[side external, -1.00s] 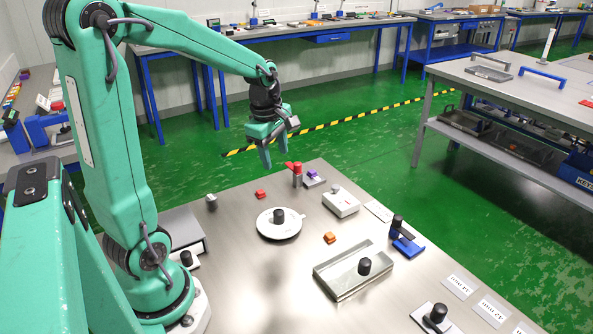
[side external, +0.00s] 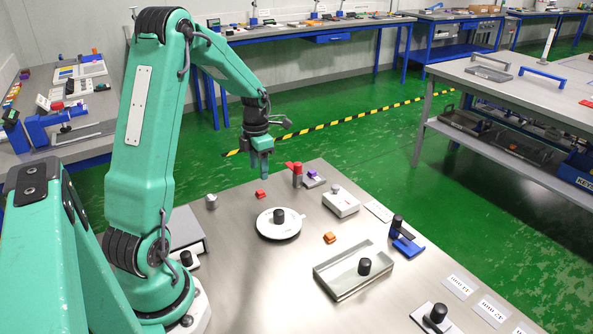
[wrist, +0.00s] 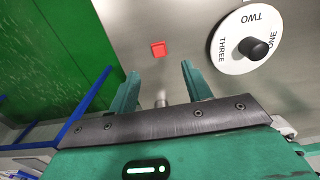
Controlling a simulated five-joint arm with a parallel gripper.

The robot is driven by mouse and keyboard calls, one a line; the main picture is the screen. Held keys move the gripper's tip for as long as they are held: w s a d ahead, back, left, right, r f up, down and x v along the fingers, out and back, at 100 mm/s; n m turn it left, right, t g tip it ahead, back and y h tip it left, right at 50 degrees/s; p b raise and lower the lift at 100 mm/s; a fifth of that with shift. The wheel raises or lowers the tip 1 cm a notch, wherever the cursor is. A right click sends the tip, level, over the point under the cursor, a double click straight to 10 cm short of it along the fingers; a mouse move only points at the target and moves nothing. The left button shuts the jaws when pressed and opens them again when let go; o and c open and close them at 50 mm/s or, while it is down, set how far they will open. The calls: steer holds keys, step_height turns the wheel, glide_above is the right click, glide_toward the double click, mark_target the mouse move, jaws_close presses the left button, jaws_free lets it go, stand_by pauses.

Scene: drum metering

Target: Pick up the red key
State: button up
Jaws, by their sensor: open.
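The white dial (side external: 266,229) with a black knob stands close to the key. A red-topped post (side external: 297,176) is to the right, a small grey knob (side external: 211,201) to the left. An orange block (side external: 330,238) and a grey tray (side external: 336,281) lie nearer the camera.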

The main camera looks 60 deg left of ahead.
mark_target(260, 191)
steer(key=shift+f, duration=1.3)
steer(key=shift+f, duration=2.55)
steer(key=c, duration=1.1)
